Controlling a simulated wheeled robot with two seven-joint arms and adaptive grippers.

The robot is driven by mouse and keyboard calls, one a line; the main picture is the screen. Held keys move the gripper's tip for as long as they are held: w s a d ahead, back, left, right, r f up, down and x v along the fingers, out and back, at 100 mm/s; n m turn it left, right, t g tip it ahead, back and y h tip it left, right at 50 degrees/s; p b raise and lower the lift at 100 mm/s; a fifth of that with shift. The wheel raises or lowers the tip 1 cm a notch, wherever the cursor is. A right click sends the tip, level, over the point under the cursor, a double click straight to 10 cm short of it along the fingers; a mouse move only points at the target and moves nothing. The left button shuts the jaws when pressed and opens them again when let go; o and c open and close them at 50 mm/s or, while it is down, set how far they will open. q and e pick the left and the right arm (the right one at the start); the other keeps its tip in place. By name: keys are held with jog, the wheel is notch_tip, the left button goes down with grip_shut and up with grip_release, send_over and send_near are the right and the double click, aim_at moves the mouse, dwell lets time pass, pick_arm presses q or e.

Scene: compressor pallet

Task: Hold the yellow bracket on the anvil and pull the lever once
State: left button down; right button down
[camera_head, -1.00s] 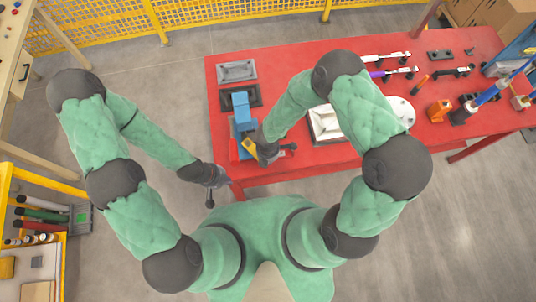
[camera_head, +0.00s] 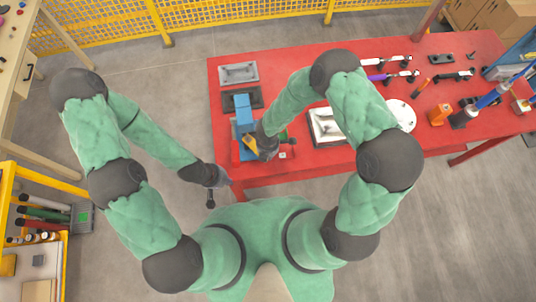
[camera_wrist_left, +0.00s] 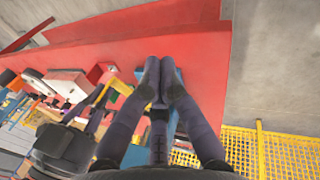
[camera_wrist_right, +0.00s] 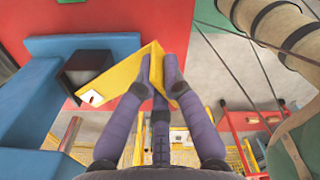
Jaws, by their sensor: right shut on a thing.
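The blue press (camera_head: 243,112) stands near the red table's left end. In the right wrist view its blue body (camera_wrist_right: 45,75) carries a dark block (camera_wrist_right: 88,68), perhaps the anvil or ram. My right gripper (camera_wrist_right: 158,65) is shut on the yellow bracket (camera_wrist_right: 112,76), which is tilted in front of that block and partly covers it. Contact with the anvil cannot be told. The bracket also shows in the head view (camera_head: 249,142). My left gripper (camera_head: 211,198) is off the table's front-left edge; its fingers (camera_wrist_left: 160,62) are together and empty. I cannot make out the lever.
A grey tray (camera_head: 239,72) lies behind the press. A white-grey tray (camera_head: 324,126) and a white disc (camera_head: 402,115) lie to the right. Several tools and an orange holder (camera_head: 439,111) fill the right end. Floor is free at front left.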

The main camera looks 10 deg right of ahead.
jog(key=shift+w+r, duration=0.25)
jog(key=shift+w, duration=0.8)
jog(key=shift+f, duration=0.1)
dwell(1.2)
jog(key=shift+w+d, duration=0.85)
jog(key=shift+d, duration=0.2)
dwell(1.4)
jog(key=shift+s+b, duration=0.2)
jog(key=shift+b, duration=0.1)
jog(key=shift+s, duration=0.15)
dwell(0.8)
